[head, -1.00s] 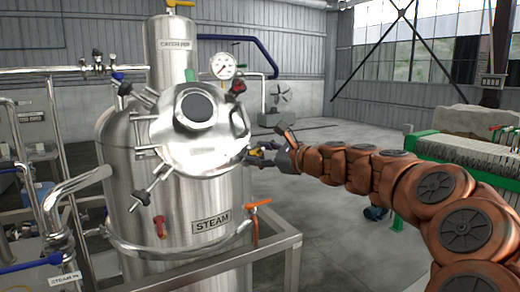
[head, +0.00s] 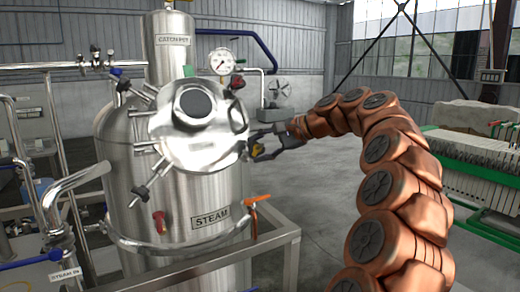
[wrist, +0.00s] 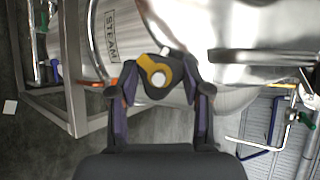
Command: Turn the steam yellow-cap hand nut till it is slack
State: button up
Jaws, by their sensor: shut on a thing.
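The steam tank (head: 180,200) is a shiny steel vessel with a STEAM plate (head: 210,220) on its front and a round steel lid (head: 197,125) near its top. The yellow-cap hand nut (wrist: 155,75) sits at the tank's edge and shows in the wrist view between my fingers. My gripper (wrist: 157,90) is shut on it, with one finger on each side. In the head view my gripper (head: 258,147) is at the right rim of the lid, and its fingers hide most of the nut.
A pressure gauge (head: 221,62) and a red-handled valve (head: 237,82) stand above the lid. Other dark hand nuts line the lid's left rim. An orange-handled valve (head: 257,203) and a steel frame (head: 285,240) are below right. A green filter press (head: 470,160) is at the far right.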

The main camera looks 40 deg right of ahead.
jog(key=n+g, duration=0.1)
jog(key=n, duration=0.1)
jog(key=n+g+h, duration=0.1)
jog(key=n, duration=0.1)
jog(key=shift+w+a+r+n+g+p, duration=0.1)
jog(key=shift+w+r+n+g+p, duration=0.05)
jog(key=shift+n+g+p, duration=0.2)
jog(key=shift+n, duration=0.25)
jog(key=o, duration=1.2)
jog(key=shift+c, duration=0.2)
